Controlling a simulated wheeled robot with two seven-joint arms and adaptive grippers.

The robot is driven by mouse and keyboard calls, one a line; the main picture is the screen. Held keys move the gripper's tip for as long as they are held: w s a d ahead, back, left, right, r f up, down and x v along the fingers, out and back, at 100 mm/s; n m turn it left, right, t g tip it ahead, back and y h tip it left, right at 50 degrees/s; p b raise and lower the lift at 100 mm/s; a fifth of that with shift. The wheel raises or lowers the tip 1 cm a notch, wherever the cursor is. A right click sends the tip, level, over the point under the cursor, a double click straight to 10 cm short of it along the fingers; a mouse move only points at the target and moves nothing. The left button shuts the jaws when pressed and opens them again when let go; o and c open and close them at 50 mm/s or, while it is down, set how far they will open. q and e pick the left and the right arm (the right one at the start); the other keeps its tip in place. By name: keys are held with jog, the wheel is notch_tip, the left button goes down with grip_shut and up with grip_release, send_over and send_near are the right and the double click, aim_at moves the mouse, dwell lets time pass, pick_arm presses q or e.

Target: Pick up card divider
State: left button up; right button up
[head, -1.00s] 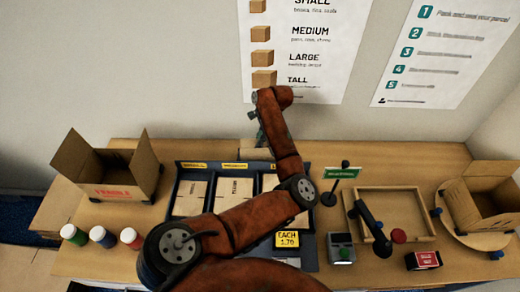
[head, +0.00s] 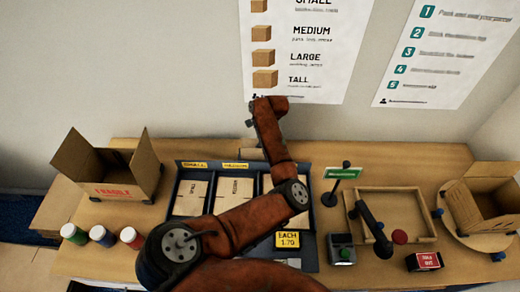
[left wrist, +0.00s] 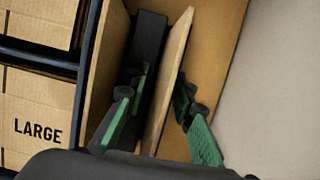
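A thin tan card divider (left wrist: 168,85) stands on edge in the left wrist view, beside a black strip and between tan panels. My left gripper (left wrist: 162,90) has its green fingers apart, one on each side of the divider. The right finger is close to the card; a gap shows on the left side. I cannot tell whether either finger touches it. In the head view my left arm reaches over the carton tray to the back of the table, and its fingers are hidden behind the arm. My right gripper is not in view.
A dark tray (head: 318,240) holds flat cartons, one marked LARGE (left wrist: 38,125) in the wrist view. An open box (head: 120,180) and several jars (head: 102,236) stand left. A green sign (head: 342,173), wooden tray (head: 425,215) and another open box (head: 490,205) stand right. The wall is behind.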

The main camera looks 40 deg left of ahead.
pick_arm(q)
jog(key=shift+f, duration=0.2)
jog(key=shift+c, duration=0.6)
grip_shut()
